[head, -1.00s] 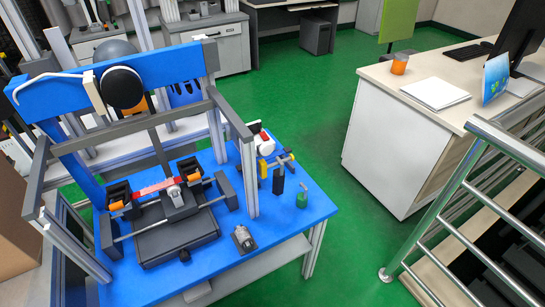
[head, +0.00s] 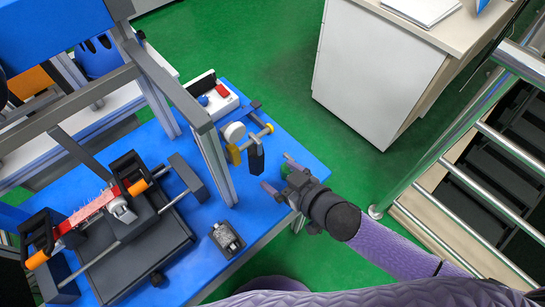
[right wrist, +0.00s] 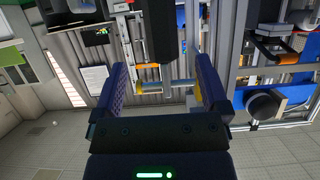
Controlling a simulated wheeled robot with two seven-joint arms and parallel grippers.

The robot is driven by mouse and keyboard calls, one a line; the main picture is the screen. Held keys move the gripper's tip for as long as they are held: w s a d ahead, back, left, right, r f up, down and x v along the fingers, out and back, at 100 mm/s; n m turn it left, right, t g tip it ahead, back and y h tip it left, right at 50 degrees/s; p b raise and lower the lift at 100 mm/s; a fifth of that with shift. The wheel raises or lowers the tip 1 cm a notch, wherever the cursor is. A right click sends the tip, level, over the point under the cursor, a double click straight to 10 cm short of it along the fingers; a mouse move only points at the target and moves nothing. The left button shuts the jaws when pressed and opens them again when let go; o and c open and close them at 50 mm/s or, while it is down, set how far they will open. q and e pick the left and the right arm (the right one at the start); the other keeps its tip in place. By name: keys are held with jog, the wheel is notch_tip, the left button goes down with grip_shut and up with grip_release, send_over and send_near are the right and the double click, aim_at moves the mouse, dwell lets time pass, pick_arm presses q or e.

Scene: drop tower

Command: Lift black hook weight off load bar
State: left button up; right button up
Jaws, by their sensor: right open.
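The black hook weight (head: 257,158) hangs at the load bar (head: 246,140), a thin bar with yellow ends beside the tower's right post. My right gripper (head: 278,174) is open and empty, just right of the weight and apart from it. In the right wrist view, the black weight (right wrist: 158,32) is a dark block beyond the open fingers (right wrist: 161,72). A bar with a yellow part (right wrist: 141,88) shows between them. The weight's hook cannot be made out clearly. My left gripper is not in view.
A small metal device (head: 227,238) lies on the blue table (head: 205,212). The tower post (head: 215,165) stands left of the bar. Metal railing (head: 440,145) is at the right.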

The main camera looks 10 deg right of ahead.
aim_at(262, 165)
jog(key=b+x, duration=0.1)
jog(key=x, duration=0.1)
jog(key=b+x, duration=0.1)
jog(key=x, duration=0.2)
jog(key=b+x, duration=0.1)
jog(key=x, duration=0.2)
jog(key=shift+f+b, duration=0.3)
jog(key=shift+b, duration=0.05)
jog(key=shift+w+a, duration=0.15)
jog(key=shift+a, duration=0.05)
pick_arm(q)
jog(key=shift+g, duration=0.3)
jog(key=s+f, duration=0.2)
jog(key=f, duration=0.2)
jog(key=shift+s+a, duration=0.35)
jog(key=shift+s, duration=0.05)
pick_arm(e)
jog(key=shift+c, duration=1.5)
jog(key=c, duration=0.9)
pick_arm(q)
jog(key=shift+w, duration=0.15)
pick_arm(e)
grip_shut()
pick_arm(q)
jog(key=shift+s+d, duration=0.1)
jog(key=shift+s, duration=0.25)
